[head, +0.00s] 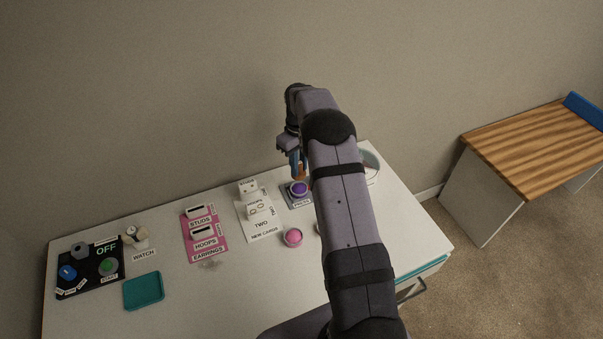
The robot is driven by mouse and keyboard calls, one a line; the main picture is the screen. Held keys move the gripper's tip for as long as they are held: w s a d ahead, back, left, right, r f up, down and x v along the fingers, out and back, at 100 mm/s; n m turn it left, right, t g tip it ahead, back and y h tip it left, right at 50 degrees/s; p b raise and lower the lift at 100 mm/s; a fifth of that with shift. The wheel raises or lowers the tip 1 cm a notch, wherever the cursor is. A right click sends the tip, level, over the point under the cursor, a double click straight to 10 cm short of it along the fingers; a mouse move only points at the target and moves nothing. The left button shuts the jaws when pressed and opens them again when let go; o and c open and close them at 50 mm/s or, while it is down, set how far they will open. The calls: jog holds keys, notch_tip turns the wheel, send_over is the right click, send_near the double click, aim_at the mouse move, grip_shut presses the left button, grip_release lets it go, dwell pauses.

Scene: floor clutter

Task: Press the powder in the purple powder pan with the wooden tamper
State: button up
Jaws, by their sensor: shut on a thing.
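The purple powder pan (299,189) sits on a small grey card or mat with a partly hidden label, near the back of the white table. My gripper (298,168) is just above and behind the pan, shut on the wooden tamper (304,173). Only a small brown part of the tamper shows beside the blue fingers. My arm hides its right side. I cannot tell whether the tamper touches the powder.
A pink round item (292,237) lies in front of the pan. Earring cards (262,225) and a pink mat (218,254) are to the left. A watch stand (136,238), teal tray (144,291) and black button panel (103,283) are farther left. My arm covers the right side.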

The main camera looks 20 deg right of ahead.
jog(key=shift+s+m, duration=0.2)
jog(key=shift+m, duration=0.2)
jog(key=shift+f, duration=0.15)
jog(key=shift+f+b, duration=2)
jog(key=shift+f, duration=0.9)
jog(key=shift+s+f+b, duration=0.1)
jog(key=shift+f+b, duration=0.3)
jog(key=shift+f, duration=0.25)
jog(key=shift+r, duration=0.2)
jog(key=shift+r+p, duration=2.35)
jog(key=shift+r, duration=1.05)
